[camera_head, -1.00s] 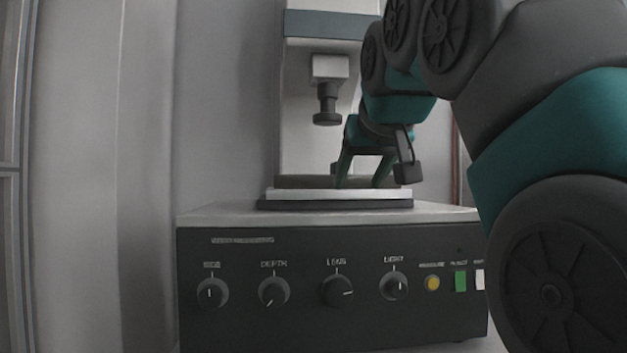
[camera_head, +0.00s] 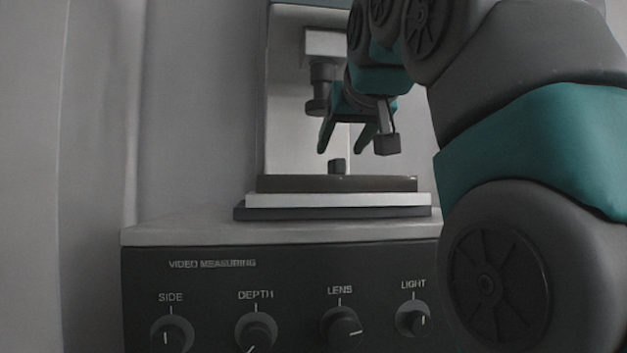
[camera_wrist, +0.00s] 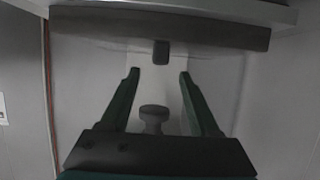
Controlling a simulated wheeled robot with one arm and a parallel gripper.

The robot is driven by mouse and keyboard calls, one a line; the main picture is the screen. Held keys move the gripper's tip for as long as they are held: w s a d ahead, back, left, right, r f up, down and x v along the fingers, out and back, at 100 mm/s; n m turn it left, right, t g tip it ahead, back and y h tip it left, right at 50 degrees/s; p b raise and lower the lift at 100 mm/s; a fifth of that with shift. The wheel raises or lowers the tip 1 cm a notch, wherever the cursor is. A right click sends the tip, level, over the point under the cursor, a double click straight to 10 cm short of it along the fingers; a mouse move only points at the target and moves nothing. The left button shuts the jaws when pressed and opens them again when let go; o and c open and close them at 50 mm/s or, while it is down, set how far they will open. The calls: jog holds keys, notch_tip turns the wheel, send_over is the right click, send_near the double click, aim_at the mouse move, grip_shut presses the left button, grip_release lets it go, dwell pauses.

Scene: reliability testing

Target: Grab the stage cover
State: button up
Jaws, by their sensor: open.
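The stage cover (camera_head: 337,184) is a dark flat slab lying on the light stage plate (camera_head: 340,200) of the measuring machine. A small dark knob (camera_head: 337,166) stands up from its top. My gripper (camera_head: 341,150) is open and empty, just above the cover, with its fingers pointing down. In the wrist view the cover (camera_wrist: 160,30) spans the top of the picture. Its knob (camera_wrist: 161,52) lies ahead of and between the fingertips of my gripper (camera_wrist: 159,73), apart from them.
The lens head (camera_head: 322,90) hangs above the stage, close to the left of my gripper; it also shows between my fingers in the wrist view (camera_wrist: 153,120). The dark control panel with knobs (camera_head: 256,328) is below the stage. A plain wall (camera_head: 195,110) is at left.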

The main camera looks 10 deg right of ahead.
jog(key=x, duration=0.6)
jog(key=shift+w+f, duration=0.1)
jog(key=shift+f, duration=0.2)
jog(key=shift+c, duration=0.4)
grip_shut()
